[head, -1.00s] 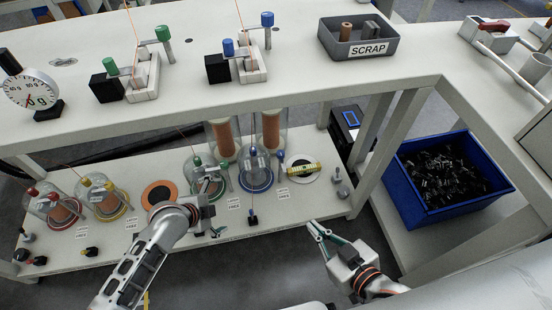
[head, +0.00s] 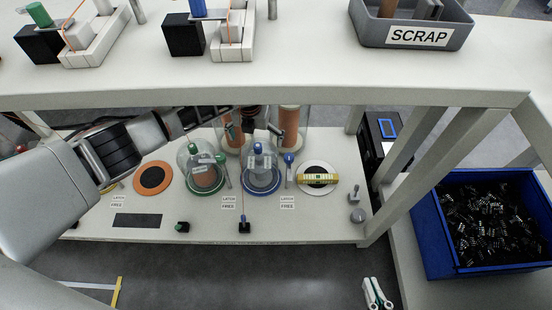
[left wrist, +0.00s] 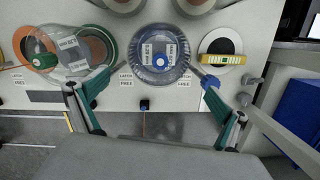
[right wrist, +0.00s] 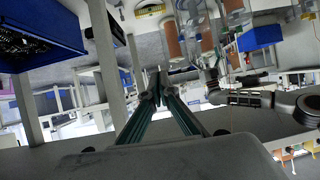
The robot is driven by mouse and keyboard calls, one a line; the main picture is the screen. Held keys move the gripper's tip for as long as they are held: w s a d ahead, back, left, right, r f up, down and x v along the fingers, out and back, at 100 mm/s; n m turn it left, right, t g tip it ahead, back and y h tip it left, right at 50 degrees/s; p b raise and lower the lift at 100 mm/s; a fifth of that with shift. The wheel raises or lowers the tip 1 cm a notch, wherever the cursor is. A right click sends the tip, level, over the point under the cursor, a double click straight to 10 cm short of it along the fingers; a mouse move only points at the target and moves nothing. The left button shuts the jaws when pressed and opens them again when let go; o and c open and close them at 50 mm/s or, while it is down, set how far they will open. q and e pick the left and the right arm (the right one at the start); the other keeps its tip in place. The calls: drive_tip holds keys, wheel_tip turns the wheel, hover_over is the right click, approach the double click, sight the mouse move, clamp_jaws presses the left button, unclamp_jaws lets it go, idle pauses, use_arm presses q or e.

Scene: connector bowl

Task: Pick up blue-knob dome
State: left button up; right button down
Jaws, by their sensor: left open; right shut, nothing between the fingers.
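The blue-knob dome (head: 261,176) is a clear bell with a blue knob, upright on a blue-ringed base on the lower shelf. In the left wrist view the dome (left wrist: 159,45) is seen from above, its blue knob near the picture's middle. My left gripper (left wrist: 158,76) is open, its fingers spread to either side of the dome's near part in that view; I see no clear contact. In the head view my left gripper (head: 253,131) is under the upper shelf's edge, partly hidden. My right gripper (head: 377,294) is shut and empty, low in front of the shelf; it also shows in the right wrist view (right wrist: 156,88).
A green-knob dome (head: 203,178) stands left of the blue one. A blue-topped latch post (head: 289,168) and a white disc with a yellow level (head: 318,179) are at its right. Orange cylinders under glass (head: 289,122) stand behind. The upper shelf (head: 290,82) overhangs.

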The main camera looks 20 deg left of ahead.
sight(257, 146)
use_arm(q)
drive_tip(key=shift+w+f, duration=0.1)
drive_tip(key=shift+f, duration=0.25)
wheel_tip(257, 146, down, 3)
drive_tip(key=shift+w+a+r+b, duration=0.1)
drive_tip(key=shift+a+r+b, duration=0.05)
drive_tip(key=shift+b, duration=0.6)
drive_tip(key=f+b, duration=0.1)
drive_tip(key=w+f+b, duration=0.1)
drive_tip(key=f, duration=0.1)
drive_tip(key=shift+a+f, duration=0.1)
drive_tip(key=shift+f, duration=0.15)
drive_tip(key=shift+w+f, duration=0.1)
drive_tip(key=shift+f, duration=0.3)
drive_tip(key=shift+w+b, duration=0.15)
drive_tip(key=shift+b, duration=0.2)
drive_tip(key=shift+w+r, duration=0.15)
drive_tip(key=shift+r, duration=0.1)
use_arm(e)
drive_tip(key=a+m, duration=0.2)
drive_tip(key=a, duration=0.1)
drive_tip(key=s+a+m+y, duration=0.1)
drive_tip(key=shift+a, duration=0.25)
use_arm(q)
drive_tip(key=shift+f, duration=0.15)
clamp_jaws()
